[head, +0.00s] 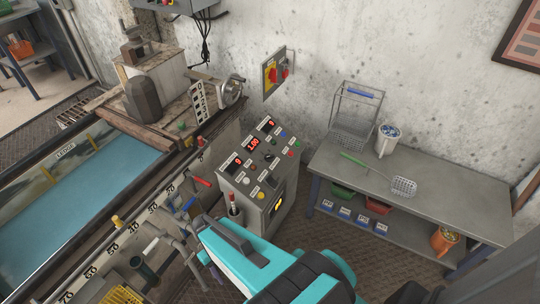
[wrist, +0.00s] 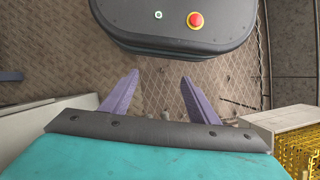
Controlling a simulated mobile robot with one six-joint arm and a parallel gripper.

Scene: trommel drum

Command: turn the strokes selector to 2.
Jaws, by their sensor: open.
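The grey control console (head: 236,182) stands left of the middle in the head view, with red digit displays, coloured buttons and small dark knobs on its sloped top. Its labels are too small to read, so I cannot tell which knob is the strokes selector or where it points. My gripper (wrist: 160,76) shows in the wrist view with two purple fingers apart and nothing between them, above the patterned floor. In the head view my teal arm is in front of the console, low in the picture. The console is not recognisable in the wrist view.
A grey bench (head: 440,199) with a wire basket (head: 355,118), a white pail (head: 388,141) and a green-handled skimmer (head: 402,185) stands at the right. A blue water trough (head: 80,210) with a numbered rail lies left. A red-yellow switch box (head: 274,73) hangs on the wall.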

